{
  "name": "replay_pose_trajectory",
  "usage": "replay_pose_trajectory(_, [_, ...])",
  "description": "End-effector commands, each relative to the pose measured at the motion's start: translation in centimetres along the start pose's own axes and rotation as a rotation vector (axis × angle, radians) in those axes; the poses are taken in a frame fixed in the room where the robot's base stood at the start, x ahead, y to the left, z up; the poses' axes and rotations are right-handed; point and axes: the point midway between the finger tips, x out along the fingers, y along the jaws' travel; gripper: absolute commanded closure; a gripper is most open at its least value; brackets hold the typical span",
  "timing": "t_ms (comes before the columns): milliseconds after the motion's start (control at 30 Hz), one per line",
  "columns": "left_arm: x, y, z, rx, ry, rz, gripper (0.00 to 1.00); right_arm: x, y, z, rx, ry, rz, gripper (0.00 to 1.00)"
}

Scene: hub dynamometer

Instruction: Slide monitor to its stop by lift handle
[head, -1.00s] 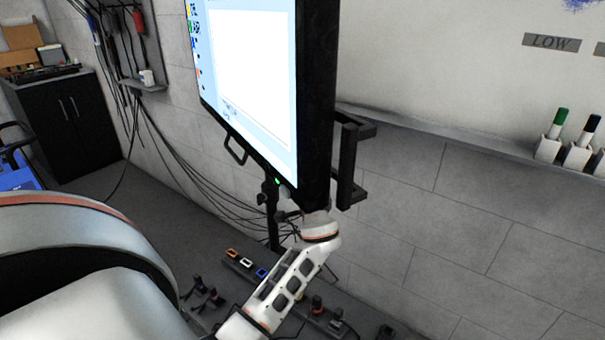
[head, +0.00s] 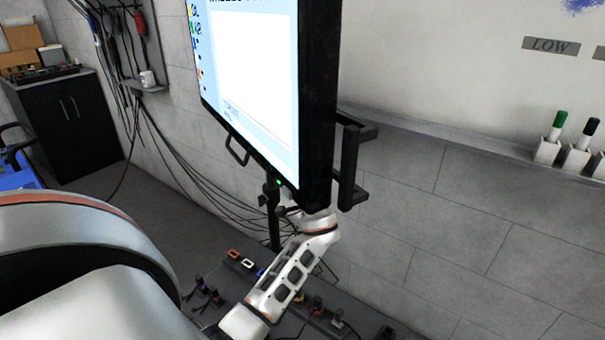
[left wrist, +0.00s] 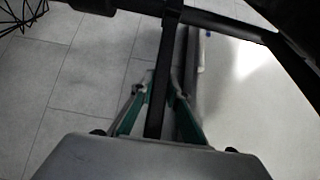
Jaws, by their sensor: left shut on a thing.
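The monitor (head: 255,95) hangs upright with its lit screen angled to the left and its dark side edge toward me. A black bracket-shaped handle (head: 351,165) stands off its right rear side. A smaller black loop handle (head: 237,152) hangs under its lower left edge. My left arm reaches up to the monitor's lower near corner; the gripper is hidden there in the head view. In the left wrist view, my left gripper (left wrist: 160,92) has its green-lined fingers shut on both sides of a black bar (left wrist: 155,112). I cannot tell which handle this bar belongs to.
A grey stone wall stands close behind the monitor, with a ledge holding marker pens (head: 578,145). Cables hang along the wall at the left. A black cabinet (head: 75,125) stands at the far left. Several small tools and connectors (head: 248,263) lie below the monitor.

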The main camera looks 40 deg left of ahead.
Motion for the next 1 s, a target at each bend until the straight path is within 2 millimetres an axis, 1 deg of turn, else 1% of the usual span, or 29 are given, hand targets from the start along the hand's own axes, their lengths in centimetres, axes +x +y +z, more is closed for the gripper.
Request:
replay_pose_trajectory(33, [0.1, -3.3, -0.1, -0.015, 0.000, -0.024, 1.00, -0.6, 0.1, -1.3, 0.003, 0.009, -0.001, 0.60])
replay_pose_trajectory(100, [0.1, -4.9, -0.1, -0.015, 0.000, -0.028, 1.00, -1.1, -0.1, -1.8, 0.010, 0.008, -0.007, 0.60])
replay_pose_trajectory(267, [0.1, -7.8, 0.0, -0.014, -0.001, -0.028, 1.00, -2.1, -0.3, -2.9, 0.017, 0.006, -0.014, 0.60])
replay_pose_trajectory(500, [0.0, -11.4, 0.0, -0.010, 0.000, -0.023, 1.00, -3.7, 0.4, -5.9, 0.014, 0.017, -0.009, 0.60])
replay_pose_trajectory(600, [0.0, -12.5, 0.0, -0.009, 0.000, -0.023, 1.00, -4.2, 0.6, -7.0, 0.013, 0.023, -0.007, 0.60])
replay_pose_trajectory(700, [0.0, -13.1, 0.0, -0.008, 0.000, -0.022, 1.00, -4.4, 0.8, -7.7, 0.013, 0.030, -0.005, 0.60])
replay_pose_trajectory(800, [0.0, -13.3, 0.0, -0.008, 0.000, -0.022, 1.00, -4.5, 0.9, -8.0, 0.012, 0.032, -0.004, 0.60])
replay_pose_trajectory(1000, [0.0, -13.3, 0.0, -0.008, 0.000, -0.025, 1.00, -4.4, 0.9, -7.7, 0.012, 0.028, -0.004, 0.60])
